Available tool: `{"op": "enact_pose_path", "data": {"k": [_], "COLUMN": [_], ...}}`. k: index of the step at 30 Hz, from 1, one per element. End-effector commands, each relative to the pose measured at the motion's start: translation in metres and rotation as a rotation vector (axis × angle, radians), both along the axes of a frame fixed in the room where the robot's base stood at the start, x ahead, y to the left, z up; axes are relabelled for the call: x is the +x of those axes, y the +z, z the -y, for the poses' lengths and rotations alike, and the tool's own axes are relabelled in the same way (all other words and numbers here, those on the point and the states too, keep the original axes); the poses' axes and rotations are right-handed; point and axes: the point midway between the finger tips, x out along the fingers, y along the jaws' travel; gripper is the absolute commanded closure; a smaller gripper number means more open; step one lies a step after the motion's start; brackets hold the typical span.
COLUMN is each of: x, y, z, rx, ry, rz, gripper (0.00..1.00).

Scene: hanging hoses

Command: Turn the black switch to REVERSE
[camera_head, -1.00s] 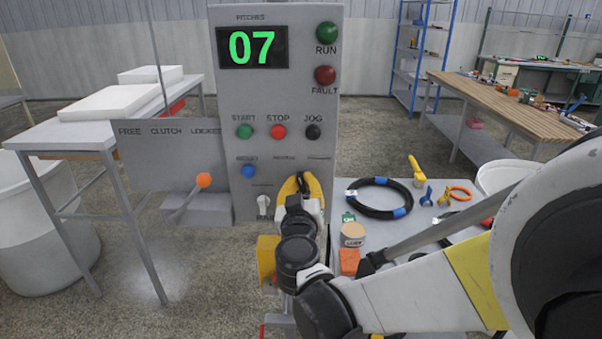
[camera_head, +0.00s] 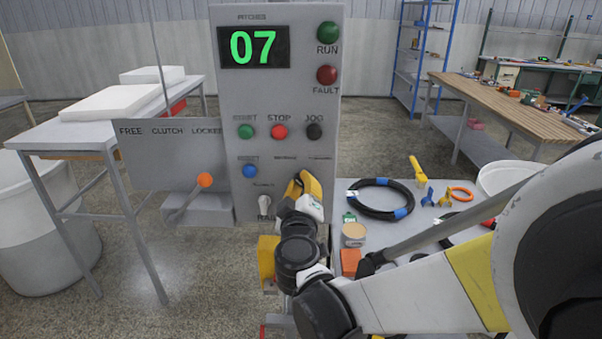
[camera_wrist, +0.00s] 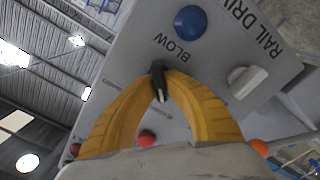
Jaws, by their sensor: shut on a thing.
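The black switch (camera_wrist: 158,82) with a white pointer mark sits on the grey control panel (camera_head: 228,110). In the wrist view my gripper's two yellow fingers (camera_wrist: 160,72) close on it from both sides. The word BLOW is printed beside it there. In the head view my gripper (camera_head: 303,184) is at the panel's lower right. Its fingers and wrist mostly hide the switch, and the small labels around it are too blurred to read.
Left of my gripper are a white knob (camera_head: 265,205), a blue button (camera_head: 250,171) and a lever with an orange knob (camera_head: 204,180). Green, red and black buttons are above. A table (camera_head: 400,233) with a black hose coil (camera_head: 381,198) stands on the right.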

Motion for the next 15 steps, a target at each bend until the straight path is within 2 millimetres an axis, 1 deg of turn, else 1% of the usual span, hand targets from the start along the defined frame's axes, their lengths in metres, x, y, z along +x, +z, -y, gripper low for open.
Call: {"op": "enact_pose_path", "data": {"k": [9, 10, 12, 15], "x": [0.0003, 0.0003, 0.0003, 0.0002], "y": [0.0001, 0.0001, 0.0001, 0.0001], "z": [0.0001, 0.0001, 0.0001, 0.0001], "rx": [-0.002, -0.002, -0.002, -0.001], "ry": [0.0, 0.0, 0.0, 0.0], "rz": [0.0, 0.0, 0.0, 0.0], "gripper": [1.0, 0.86, 0.66, 0.66]}}
